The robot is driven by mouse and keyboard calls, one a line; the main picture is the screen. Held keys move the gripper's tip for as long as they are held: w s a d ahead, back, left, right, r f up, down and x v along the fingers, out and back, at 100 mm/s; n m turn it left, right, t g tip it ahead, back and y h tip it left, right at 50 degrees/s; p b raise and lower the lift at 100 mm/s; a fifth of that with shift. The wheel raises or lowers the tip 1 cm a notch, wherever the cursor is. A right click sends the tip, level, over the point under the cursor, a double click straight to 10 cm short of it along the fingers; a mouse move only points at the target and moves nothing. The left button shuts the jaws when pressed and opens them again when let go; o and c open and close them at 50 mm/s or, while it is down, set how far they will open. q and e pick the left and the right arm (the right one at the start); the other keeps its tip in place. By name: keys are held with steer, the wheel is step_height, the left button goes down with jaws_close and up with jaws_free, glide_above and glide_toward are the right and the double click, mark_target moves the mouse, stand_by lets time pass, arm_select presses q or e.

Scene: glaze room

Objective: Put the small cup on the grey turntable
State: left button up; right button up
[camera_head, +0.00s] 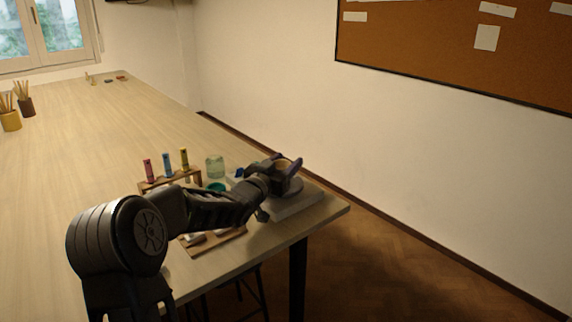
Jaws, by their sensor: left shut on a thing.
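The small cup (284,163), tan at its rim, is between the fingers of my left gripper (286,171). The gripper is shut on it, and the fingers hide most of its body. The grey turntable (300,200) is near the table's right corner, directly under and behind the gripper in this view. I cannot tell whether the cup touches its top or is a little above it. My right gripper is not in view.
A wooden rack with pink, blue and yellow tubes (168,165) stands left of my forearm. A pale green glass jar (214,167) and a teal bowl (217,187) are close by. A wooden board (232,237) lies in front.

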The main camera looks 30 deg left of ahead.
arm_select(q)
steer(key=shift+s+f, duration=0.1)
steer(key=shift+f, duration=0.65)
steer(key=o, duration=1.5)
steer(key=shift+f, duration=0.2)
steer(key=shift+a+r+p, duration=0.1)
steer(key=shift+r+p, duration=0.6)
steer(key=s, duration=0.3)
steer(key=s+b, duration=0.1)
steer(key=s, duration=0.3)
steer(key=s+d, duration=0.1)
steer(key=s, duration=0.3)
steer(key=shift+d+r+b, duration=0.1)
steer(key=shift+r+b, duration=0.1)
steer(key=shift+b, duration=0.1)
steer(key=shift+s+d, duration=0.1)
steer(key=shift+s, duration=0.25)
steer(key=shift+r, duration=0.1)
